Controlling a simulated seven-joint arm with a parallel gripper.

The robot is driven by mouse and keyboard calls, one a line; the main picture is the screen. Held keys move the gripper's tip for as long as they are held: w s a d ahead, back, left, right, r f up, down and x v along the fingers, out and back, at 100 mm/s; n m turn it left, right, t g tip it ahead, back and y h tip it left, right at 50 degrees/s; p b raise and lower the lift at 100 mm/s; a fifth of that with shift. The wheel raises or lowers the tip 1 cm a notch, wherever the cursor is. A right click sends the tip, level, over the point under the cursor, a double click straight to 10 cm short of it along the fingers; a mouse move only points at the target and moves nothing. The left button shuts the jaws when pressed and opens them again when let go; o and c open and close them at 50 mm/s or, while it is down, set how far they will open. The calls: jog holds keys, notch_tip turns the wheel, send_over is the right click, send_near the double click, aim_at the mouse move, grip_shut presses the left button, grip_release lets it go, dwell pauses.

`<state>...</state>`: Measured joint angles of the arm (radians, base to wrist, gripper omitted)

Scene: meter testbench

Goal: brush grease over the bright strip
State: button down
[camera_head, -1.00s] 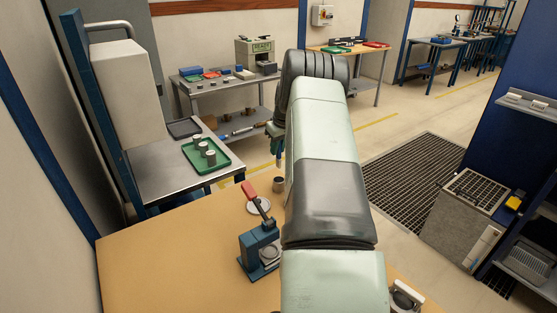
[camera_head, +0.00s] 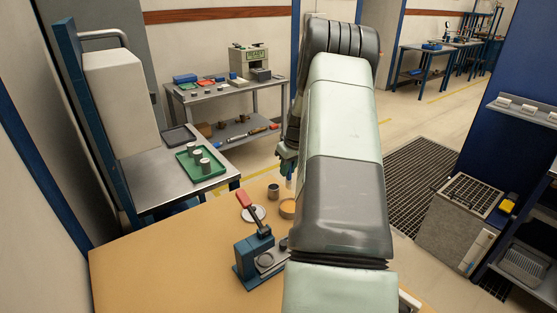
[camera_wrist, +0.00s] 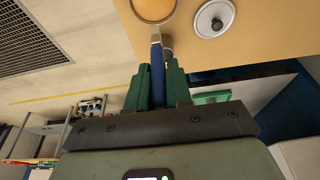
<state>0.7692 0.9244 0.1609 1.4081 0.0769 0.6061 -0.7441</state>
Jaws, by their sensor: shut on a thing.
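My gripper (camera_wrist: 152,88) has green fingers shut on the blue handle of a brush (camera_wrist: 157,72). In the head view, my gripper (camera_head: 287,166) hangs over the far edge of the tan bench, with the brush below it, partly hidden by my arm. A round pot of orange-tan grease (camera_head: 288,208) stands on the bench beneath. In the wrist view, the brush's far end reaches the rim of this pot (camera_wrist: 153,9); I cannot tell whether it touches the grease. I cannot make out the bright strip in either view.
A round metal lid (camera_head: 254,213) lies left of the pot, with a grey cup (camera_head: 273,191) behind. A blue press with a red handle (camera_head: 262,252) stands nearer. A green tray (camera_head: 203,167) with two cylinders sits on the side table. The bench's left part is clear.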

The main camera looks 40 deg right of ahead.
jog(key=shift+s+a+f, duration=0.1)
jog(key=shift+s+f, duration=0.1)
jog(key=shift+s, duration=0.55)
jog(key=shift+f, duration=2.85)
jog(key=shift+f, duration=0.6)
jog(key=shift+r, duration=3.55)
